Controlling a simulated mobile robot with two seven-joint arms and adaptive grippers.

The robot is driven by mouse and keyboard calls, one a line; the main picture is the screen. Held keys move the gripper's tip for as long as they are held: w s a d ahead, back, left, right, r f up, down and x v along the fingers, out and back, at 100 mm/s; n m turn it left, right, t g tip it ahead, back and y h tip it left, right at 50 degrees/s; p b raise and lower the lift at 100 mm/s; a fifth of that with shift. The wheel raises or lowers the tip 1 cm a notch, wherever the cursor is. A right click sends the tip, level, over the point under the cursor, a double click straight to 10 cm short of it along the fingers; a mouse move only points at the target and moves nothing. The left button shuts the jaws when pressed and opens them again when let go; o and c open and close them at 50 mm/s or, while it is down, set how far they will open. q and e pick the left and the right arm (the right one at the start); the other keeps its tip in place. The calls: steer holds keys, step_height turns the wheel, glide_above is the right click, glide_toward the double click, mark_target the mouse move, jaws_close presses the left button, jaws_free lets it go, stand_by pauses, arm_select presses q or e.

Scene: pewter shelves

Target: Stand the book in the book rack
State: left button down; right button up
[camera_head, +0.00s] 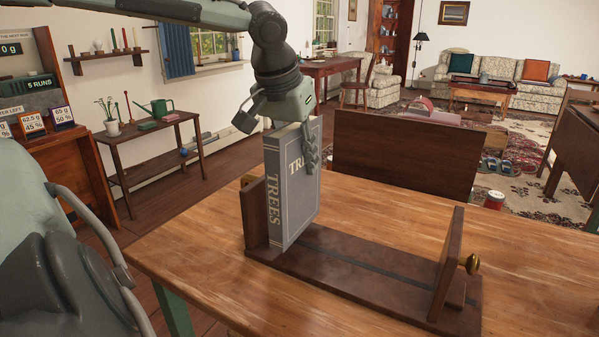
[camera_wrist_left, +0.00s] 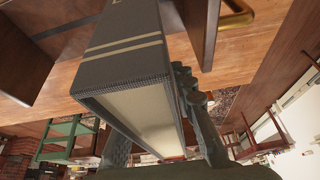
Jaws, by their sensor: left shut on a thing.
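A grey book (camera_head: 290,190) with "TREES" on its spine stands upright in the wooden book rack (camera_head: 345,278), close beside the rack's left end panel. Its lower edge is at the rack's base; I cannot tell whether it touches. My left gripper (camera_head: 296,140) is shut on the book's top part, with one finger visible on the front cover. In the left wrist view, the book (camera_wrist_left: 125,45) lies between the two fingers (camera_wrist_left: 160,125), its page edges facing the camera. My right gripper is in neither view.
The rack's right end panel (camera_head: 447,262) with a brass knob stands well apart from the book, leaving the base between clear. A dark wooden panel (camera_head: 405,155) rises behind the table (camera_head: 530,250). A red can (camera_head: 494,200) is beyond the table.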

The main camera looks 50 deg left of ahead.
mark_target(288, 128)
arm_select(q)
step_height(288, 128, down, 3)
steer(key=shift+r, duration=0.2)
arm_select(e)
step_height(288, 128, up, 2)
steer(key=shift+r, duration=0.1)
arm_select(q)
steer(key=c, duration=1.3)
jaws_free()
steer(key=shift+f, duration=0.1)
steer(key=shift+o, duration=0.2)
steer(key=shift+r, duration=0.25)
steer(key=p+v, duration=0.2)
steer(key=v, duration=0.9)
steer(key=shift+s+r, duration=0.15)
steer(key=shift+r, duration=0.2)
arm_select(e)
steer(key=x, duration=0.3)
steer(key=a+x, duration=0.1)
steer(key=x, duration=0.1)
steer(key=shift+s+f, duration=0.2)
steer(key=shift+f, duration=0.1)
